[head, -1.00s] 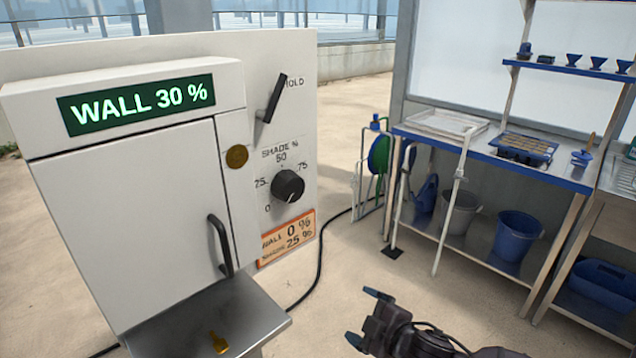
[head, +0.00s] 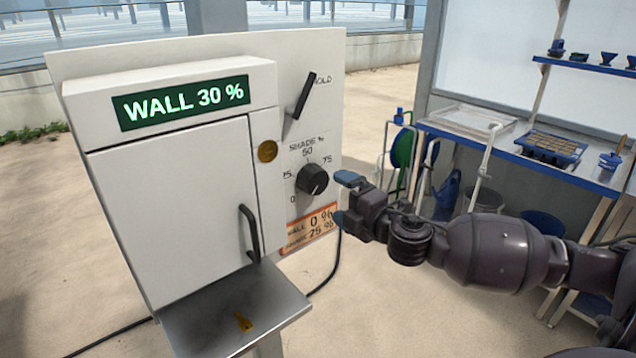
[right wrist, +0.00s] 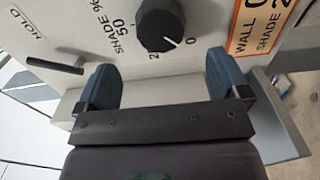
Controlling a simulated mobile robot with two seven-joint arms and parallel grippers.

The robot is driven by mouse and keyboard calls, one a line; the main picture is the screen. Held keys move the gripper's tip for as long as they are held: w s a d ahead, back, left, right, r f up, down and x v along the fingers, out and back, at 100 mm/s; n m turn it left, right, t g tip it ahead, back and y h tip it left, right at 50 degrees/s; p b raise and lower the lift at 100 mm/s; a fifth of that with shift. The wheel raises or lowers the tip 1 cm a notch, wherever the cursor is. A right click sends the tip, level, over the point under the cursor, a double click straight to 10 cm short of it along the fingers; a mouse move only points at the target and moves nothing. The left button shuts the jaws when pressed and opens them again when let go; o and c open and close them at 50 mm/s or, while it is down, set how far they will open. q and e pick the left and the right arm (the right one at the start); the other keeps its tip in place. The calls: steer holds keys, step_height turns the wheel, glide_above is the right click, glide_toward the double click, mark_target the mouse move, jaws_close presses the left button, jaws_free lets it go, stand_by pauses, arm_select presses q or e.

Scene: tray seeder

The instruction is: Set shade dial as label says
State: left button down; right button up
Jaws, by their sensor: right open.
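The black round shade dial (head: 312,179) is on the white cabinet's panel, under "SHADE %" with marks 0, 25, 50, 75. In the right wrist view the dial (right wrist: 160,22) has a pale pointer line towards the 0 side; its exact reading is unclear. The orange label (head: 310,229) below it reads WALL 0 %, SHADE 25 %. My right gripper (head: 347,199) is open and empty, just right of the dial and apart from it. In the right wrist view the dial shows beyond the blue fingertips (right wrist: 166,78). My left gripper is out of view.
A black lever (head: 300,95) near "HOLD" sits above the dial. The display (head: 182,102) reads WALL 30 %. A brass disc (head: 267,151) and door handle (head: 250,233) are to the left. A metal shelf (head: 235,300) juts out below. A bench stands at right.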

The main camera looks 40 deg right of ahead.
mark_target(319, 184)
steer(key=shift+w+a, duration=0.2)
steer(key=shift+w, duration=1.9)
steer(key=shift+w+a, duration=0.15)
steer(key=shift+w, duration=1.9)
steer(key=shift+c, duration=0.4)
steer(key=c, duration=0.8)
steer(key=shift+c, duration=0.2)
steer(key=shift+m, duration=0.3)
